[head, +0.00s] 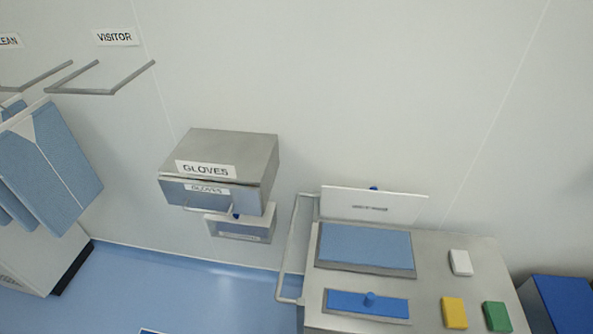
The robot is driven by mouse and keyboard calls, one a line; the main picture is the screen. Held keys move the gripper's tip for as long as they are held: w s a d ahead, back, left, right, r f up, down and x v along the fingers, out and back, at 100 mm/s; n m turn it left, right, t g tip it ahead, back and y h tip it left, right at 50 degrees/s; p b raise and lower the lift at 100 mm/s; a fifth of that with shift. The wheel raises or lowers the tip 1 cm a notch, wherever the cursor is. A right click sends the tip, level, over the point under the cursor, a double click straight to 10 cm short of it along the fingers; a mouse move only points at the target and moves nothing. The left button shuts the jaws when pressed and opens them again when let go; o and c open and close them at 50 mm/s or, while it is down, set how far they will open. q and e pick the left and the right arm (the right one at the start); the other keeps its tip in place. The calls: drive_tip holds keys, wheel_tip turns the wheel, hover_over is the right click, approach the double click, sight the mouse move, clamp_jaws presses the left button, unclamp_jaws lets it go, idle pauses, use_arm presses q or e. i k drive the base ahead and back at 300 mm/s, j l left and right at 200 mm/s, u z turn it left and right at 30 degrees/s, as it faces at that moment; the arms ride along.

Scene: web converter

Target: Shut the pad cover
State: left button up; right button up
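A blue pad (365,246) lies in a framed recess on top of a grey metal stand at the lower right of the head view. A white panel (374,206) with small text, too small to read, stands upright along the pad's back edge. In front of the pad is a blue plate with a round blue knob (369,299), lying flat. Neither of my grippers is in view.
The metal stand (430,268) also bears a white block (460,262), a yellow block (454,312) and a green block (497,316). A grey rail (290,250) runs along its left side. A GLOVES box (225,155) hangs on the wall. Blue garments (50,165) hang left. A blue bin (565,303) stands right.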

sight(372, 205)
drive_tip(key=j+z, duration=0.45)
drive_tip(key=k+j+z, duration=0.15)
drive_tip(key=j+z, duration=0.35)
drive_tip(key=j, duration=0.15)
drive_tip(key=l, duration=0.2)
